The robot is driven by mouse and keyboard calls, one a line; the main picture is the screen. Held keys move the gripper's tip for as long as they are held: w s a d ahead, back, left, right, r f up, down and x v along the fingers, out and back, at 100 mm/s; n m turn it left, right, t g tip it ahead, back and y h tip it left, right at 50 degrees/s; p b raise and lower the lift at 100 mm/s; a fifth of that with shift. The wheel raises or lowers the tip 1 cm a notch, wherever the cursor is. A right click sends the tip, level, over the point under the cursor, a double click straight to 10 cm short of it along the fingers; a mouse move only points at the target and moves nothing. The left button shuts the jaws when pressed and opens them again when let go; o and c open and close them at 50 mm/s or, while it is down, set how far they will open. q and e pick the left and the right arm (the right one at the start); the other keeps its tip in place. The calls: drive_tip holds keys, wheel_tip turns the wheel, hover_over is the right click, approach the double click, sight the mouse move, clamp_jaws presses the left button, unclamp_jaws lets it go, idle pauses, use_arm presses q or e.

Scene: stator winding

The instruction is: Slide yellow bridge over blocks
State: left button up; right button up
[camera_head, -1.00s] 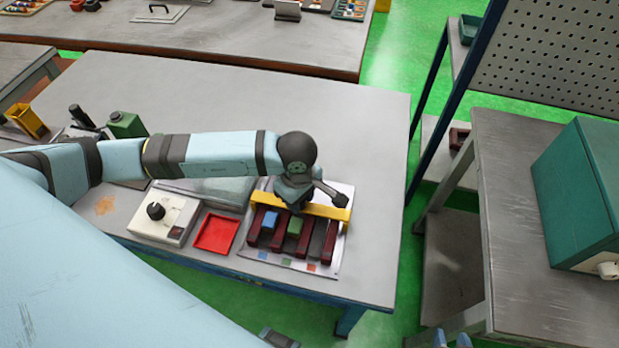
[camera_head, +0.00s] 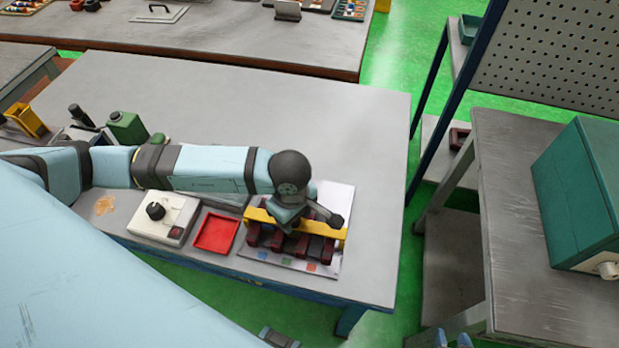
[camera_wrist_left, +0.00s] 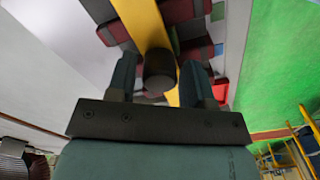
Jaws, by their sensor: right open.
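The yellow bridge (camera_head: 322,229) lies across the dark red rails (camera_head: 268,240) of a fixture on a white plate. The blocks are mostly hidden in the head view; small blue and green pieces show beside the bridge in the left wrist view (camera_wrist_left: 217,12). My left gripper (camera_wrist_left: 160,85) is over the bridge, with a finger on each side of a dark round knob (camera_wrist_left: 160,70); whether they pinch it is unclear.
A red tray (camera_head: 216,233) and a white box with a black dial (camera_head: 165,217) stand left of the fixture. A green container (camera_head: 127,127) is further back. The table's back and right are clear. A side table with a teal case (camera_head: 585,195) stands at right.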

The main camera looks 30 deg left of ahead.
use_arm(q)
drive_tip(key=shift+o, duration=0.5)
drive_tip(key=shift+r, duration=0.1)
drive_tip(key=shift+r+p, duration=1.6)
drive_tip(key=shift+r, duration=1.4)
